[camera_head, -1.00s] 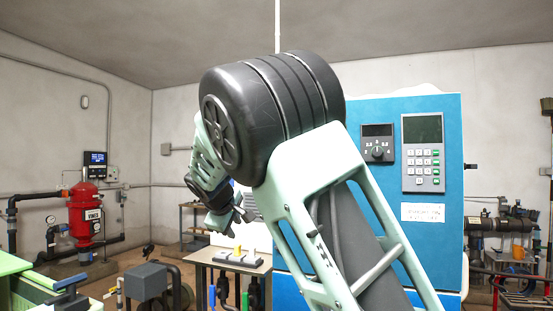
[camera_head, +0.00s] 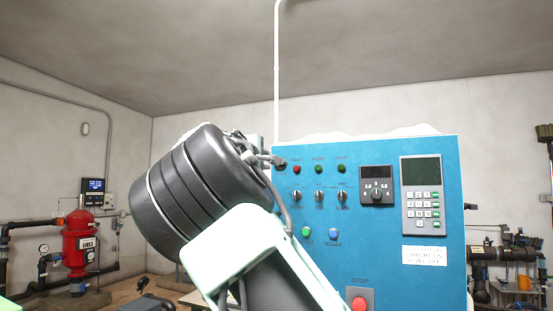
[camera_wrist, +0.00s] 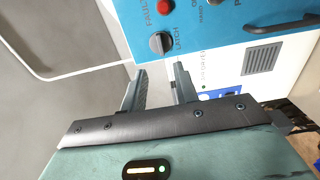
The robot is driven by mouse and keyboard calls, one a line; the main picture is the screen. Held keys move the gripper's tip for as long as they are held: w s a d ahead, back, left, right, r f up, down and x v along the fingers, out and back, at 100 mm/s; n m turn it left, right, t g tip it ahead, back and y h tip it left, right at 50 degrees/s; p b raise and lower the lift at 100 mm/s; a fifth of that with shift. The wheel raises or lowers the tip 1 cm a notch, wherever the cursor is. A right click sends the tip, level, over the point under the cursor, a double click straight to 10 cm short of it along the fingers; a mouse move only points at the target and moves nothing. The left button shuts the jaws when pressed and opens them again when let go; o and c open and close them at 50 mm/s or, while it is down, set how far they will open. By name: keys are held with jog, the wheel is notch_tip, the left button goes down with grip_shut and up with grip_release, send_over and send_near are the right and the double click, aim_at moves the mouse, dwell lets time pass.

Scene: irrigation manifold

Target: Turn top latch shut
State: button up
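A grey round latch knob (camera_wrist: 160,42) sits on the blue cabinet face near its edge in the wrist view, with a label reading LATCH beside it. My gripper (camera_wrist: 160,70) points at the cabinet with its two fingers apart and nothing between them. The knob lies just beyond the fingertips, roughly centred between them; I see no contact. In the head view my gripper (camera_head: 268,159) is at the cabinet's upper left corner. A dark knob (camera_head: 281,164), probably the same latch, shows partly there at the fingertips.
The blue cabinet (camera_head: 400,240) carries lamps, several small knobs, a dial (camera_head: 376,192), a keypad (camera_head: 423,205) and a red stop button (camera_head: 359,302). A red lamp (camera_wrist: 163,6) is close to the latch. A dark handle (camera_wrist: 284,22) and a vent (camera_wrist: 262,57) lie farther right.

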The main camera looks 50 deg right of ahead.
jog(key=p+x, duration=0.4)
jog(key=x, duration=0.6)
jog(key=shift+d+p, duration=0.2)
jog(key=shift+p, duration=0.15)
jog(key=shift+w, duration=0.1)
grip_shut()
